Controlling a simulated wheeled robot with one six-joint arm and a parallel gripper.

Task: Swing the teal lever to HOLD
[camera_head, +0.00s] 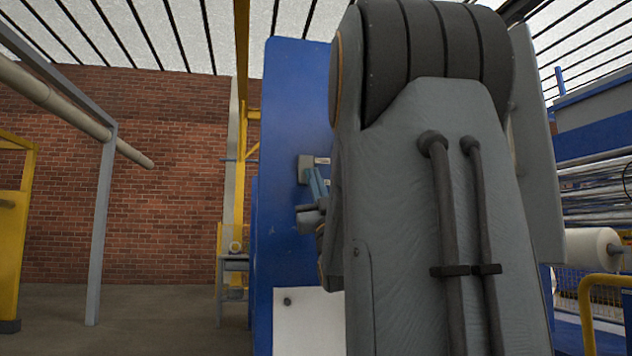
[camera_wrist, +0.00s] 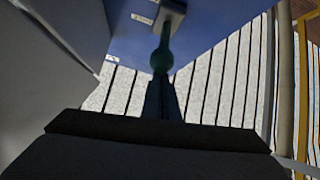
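The teal lever (camera_head: 317,184) hangs down from a small grey housing (camera_head: 305,168) on the blue panel (camera_head: 290,110). In the wrist view the lever (camera_wrist: 164,40) ends in a round dark teal knob (camera_wrist: 161,60), below its housing (camera_wrist: 172,10). My gripper (camera_wrist: 161,80) is right at the knob, its narrow fingers converging there. Whether they hold the knob or only touch it cannot be told. In the head view my arm hides most of the gripper and the panel's right part. Small white labels (camera_wrist: 142,19) are by the housing, too small to read.
A yellow post (camera_head: 241,130) and a small grey stand (camera_head: 235,265) are left of the panel. Rollers and a yellow rail (camera_head: 600,283) are at the right. A brick wall (camera_head: 170,190) is behind, with open floor at the left.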

